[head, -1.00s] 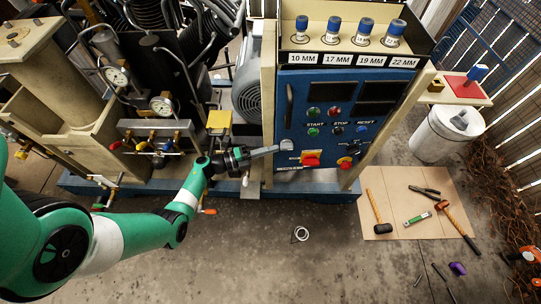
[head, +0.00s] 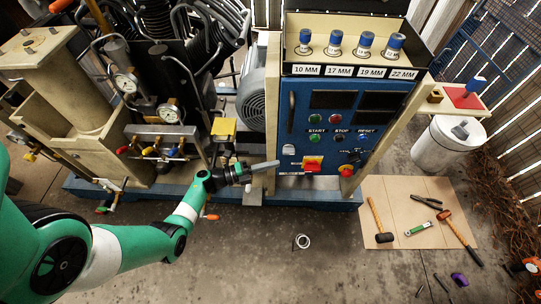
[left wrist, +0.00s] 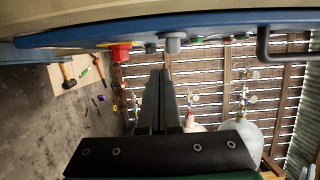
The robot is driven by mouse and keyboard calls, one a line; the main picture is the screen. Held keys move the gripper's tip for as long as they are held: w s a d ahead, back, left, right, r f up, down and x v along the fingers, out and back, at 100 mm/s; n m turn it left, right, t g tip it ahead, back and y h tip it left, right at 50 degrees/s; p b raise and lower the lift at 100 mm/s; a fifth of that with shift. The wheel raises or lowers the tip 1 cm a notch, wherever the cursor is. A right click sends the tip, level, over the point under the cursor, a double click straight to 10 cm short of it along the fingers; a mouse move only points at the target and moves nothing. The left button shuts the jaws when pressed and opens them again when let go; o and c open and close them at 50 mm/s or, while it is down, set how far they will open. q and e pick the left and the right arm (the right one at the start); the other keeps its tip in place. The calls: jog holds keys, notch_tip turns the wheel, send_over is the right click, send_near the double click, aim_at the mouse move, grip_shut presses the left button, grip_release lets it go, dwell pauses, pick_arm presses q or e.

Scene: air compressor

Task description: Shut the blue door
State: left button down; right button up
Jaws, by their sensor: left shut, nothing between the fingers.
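The blue door (head: 300,135) is the front panel of the cream cabinet, with a dark upright handle (head: 291,112) near its left edge. It carries buttons, dark displays and a red-and-yellow switch (head: 313,163). In the left wrist view the blue door (left wrist: 210,29) is seen nearly edge-on across the top, with its handle (left wrist: 263,45) at the right. My left gripper (head: 276,164) is shut and empty, its tips by the door's lower left edge. In the left wrist view its fingers (left wrist: 160,75) point toward the panel's knobs; contact cannot be told. My right gripper is not in view.
Blue-topped sockets (head: 364,45) stand on the shelf above the door. Compressor gauges and valves (head: 168,112) are left of the cabinet. A cardboard sheet (head: 405,188) with hammers and other tools lies at right, near a white bucket (head: 438,145). The concrete in front is mostly clear.

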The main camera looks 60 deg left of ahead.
pick_arm(q)
jog(key=s+a+b, duration=0.1)
jog(key=s+a, duration=0.2)
jog(key=a, duration=0.6)
jog(key=n+t+y+p, duration=0.1)
jog(key=n+y+p, duration=0.1)
jog(key=y+p, duration=0.25)
send_near(285, 134)
notch_tip(285, 134, down, 4)
jog(key=w+d, duration=0.1)
jog(key=s+d+r+n+g+y+p, duration=0.2)
jog(key=s+d+r+n+y+p, duration=0.25)
jog(key=s+d, duration=0.2)
jog(key=shift+m, duration=0.45)
jog(key=x, duration=0.4)
jog(key=a+x, duration=0.1)
jog(key=x, duration=0.3)
jog(key=a+b+x, duration=0.1)
jog(key=x, duration=0.4)
jog(key=shift+s+r, duration=0.2)
jog(key=shift+s, duration=0.25)
jog(key=shift+a, duration=0.25)
